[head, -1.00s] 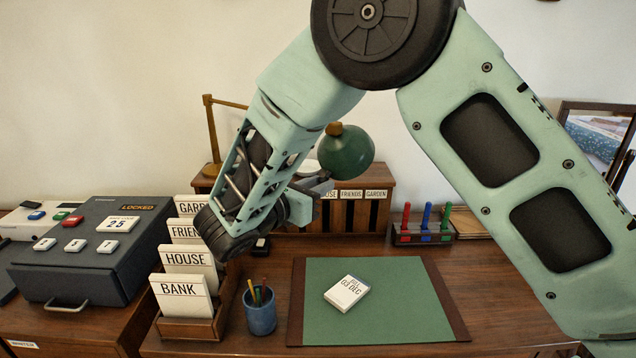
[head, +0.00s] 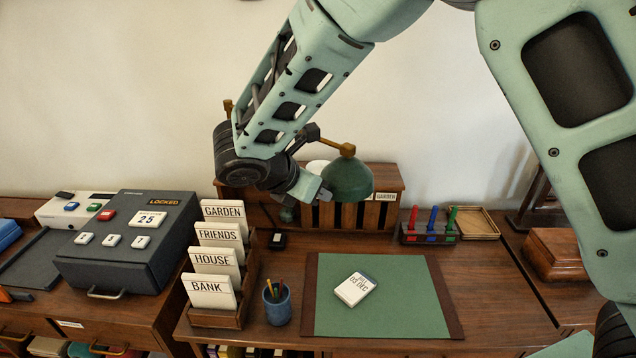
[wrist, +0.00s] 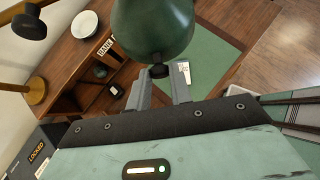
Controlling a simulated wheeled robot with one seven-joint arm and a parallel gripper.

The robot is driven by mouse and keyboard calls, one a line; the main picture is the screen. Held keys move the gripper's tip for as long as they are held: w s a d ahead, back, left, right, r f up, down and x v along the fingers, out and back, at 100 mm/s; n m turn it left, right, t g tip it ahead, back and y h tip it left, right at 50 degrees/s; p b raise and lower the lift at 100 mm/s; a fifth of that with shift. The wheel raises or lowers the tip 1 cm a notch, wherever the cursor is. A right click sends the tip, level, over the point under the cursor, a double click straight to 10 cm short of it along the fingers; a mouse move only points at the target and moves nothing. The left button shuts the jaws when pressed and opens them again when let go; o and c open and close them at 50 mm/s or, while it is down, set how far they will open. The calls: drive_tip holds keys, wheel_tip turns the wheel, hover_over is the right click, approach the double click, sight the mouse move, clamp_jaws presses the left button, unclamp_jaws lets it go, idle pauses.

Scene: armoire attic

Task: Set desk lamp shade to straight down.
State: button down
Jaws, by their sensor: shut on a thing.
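The desk lamp's dark green shade (head: 349,182) hangs from a brass arm (head: 333,147) in front of the desk organizer. In the head view its dome faces up and its opening appears to face roughly down; the exact tilt is unclear. In the wrist view the shade (wrist: 153,25) fills the top middle, with a small dark knob (wrist: 158,71) at its lower edge. My gripper (wrist: 160,92) is shut on this knob, with a finger on each side. In the head view my gripper (head: 316,192) is just left of the shade. My arm hides much of the lamp's post.
The wooden organizer (head: 387,215) stands close behind the shade. Card files (head: 216,293), a pencil cup (head: 277,307) and a locked grey box (head: 125,262) stand to the left. The green desk mat (head: 410,310) is clear except for a small date block (head: 355,289).

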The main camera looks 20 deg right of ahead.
drive_tip(key=shift+r, duration=0.2)
idle(0.4)
drive_tip(key=c, duration=1.3)
unclamp_jaws()
drive_tip(key=shift+a, duration=0.1)
drive_tip(key=b+v, duration=0.1)
drive_tip(key=v, duration=0.7)
drive_tip(key=b+v, duration=0.1)
drive_tip(key=v, duration=0.8)
drive_tip(key=shift+r+b, duration=0.35)
drive_tip(key=shift+b, duration=0.05)
drive_tip(key=s+d+f+m+g+y, duration=0.1)
drive_tip(key=s+d+f+m+y, duration=0.2)
drive_tip(key=s, duration=0.4)
drive_tip(key=s+d+f+m+g+y, duration=0.2)
drive_tip(key=s+d+f+m, duration=0.2)
drive_tip(key=s+m, duration=0.4)
drive_tip(key=s+d+f+m+g+y, duration=0.2)
drive_tip(key=s+d+f+m+y, duration=0.1)
drive_tip(key=s+f+m, duration=0.2)
drive_tip(key=shift+s+d+f+m+y, duration=0.15)
drive_tip(key=shift+s+f+m, duration=0.1)
drive_tip(key=shift+s, duration=0.4)
drive_tip(key=shift+s+d+f+m+y, duration=0.15)
drive_tip(key=shift+s+f, duration=0.15)
drive_tip(key=shift+s, duration=0.4)
